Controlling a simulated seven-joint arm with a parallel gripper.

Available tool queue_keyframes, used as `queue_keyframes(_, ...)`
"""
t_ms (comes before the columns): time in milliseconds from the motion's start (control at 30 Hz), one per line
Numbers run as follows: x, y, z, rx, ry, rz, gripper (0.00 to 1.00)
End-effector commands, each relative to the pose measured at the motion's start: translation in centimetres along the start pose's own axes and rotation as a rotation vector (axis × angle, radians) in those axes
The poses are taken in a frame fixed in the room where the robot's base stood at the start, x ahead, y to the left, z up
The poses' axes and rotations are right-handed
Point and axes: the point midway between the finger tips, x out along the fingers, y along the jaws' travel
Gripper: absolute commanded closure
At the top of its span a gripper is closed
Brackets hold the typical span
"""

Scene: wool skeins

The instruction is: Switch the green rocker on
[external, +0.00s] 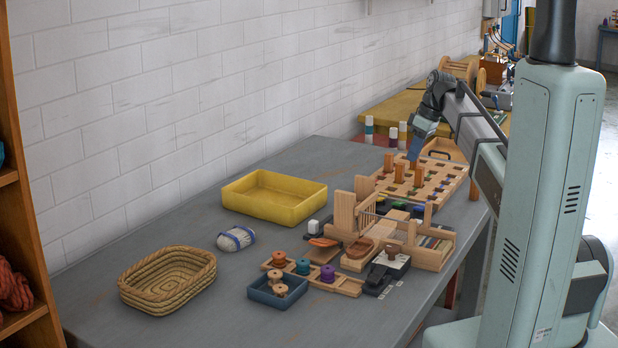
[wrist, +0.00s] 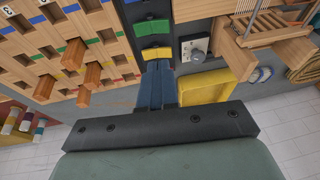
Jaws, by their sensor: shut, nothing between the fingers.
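The green rocker (wrist: 152,27) sits on a dark panel at the top middle of the wrist view, with a yellow rocker (wrist: 156,53) nearer my fingers and a blue one (wrist: 132,2) cut off at the top edge. I cannot tell which way the green rocker is tilted. My gripper (wrist: 157,66) is shut and empty; its blue fingertips appear just below the yellow rocker, in line with the row. In the external view my gripper (external: 412,158) is above the pegboard area, and the rocker panel is partly hidden by wooden parts.
A wooden pegboard (external: 440,182) with upright pegs (wrist: 73,52) stands beside the panel. A grey knob (wrist: 197,54) on a pale plate and a wooden loom (external: 345,214) are on the other side. A yellow tray (external: 262,212), a wool skein (external: 236,239) and a basket (external: 135,300) lie farther left.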

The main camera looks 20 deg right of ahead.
Motion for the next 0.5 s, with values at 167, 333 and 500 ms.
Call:
queue_keyframes(167, 2.9, -0.1, 0.1, 0.0, -0.001, -0.001, 1.0)
queue_keyframes(333, 5.7, 0.0, 0.1, 0.0, -0.001, 0.0, 1.0)
queue_keyframes(500, 8.3, 0.0, 0.0, 0.0, -0.001, 0.0, 1.0)
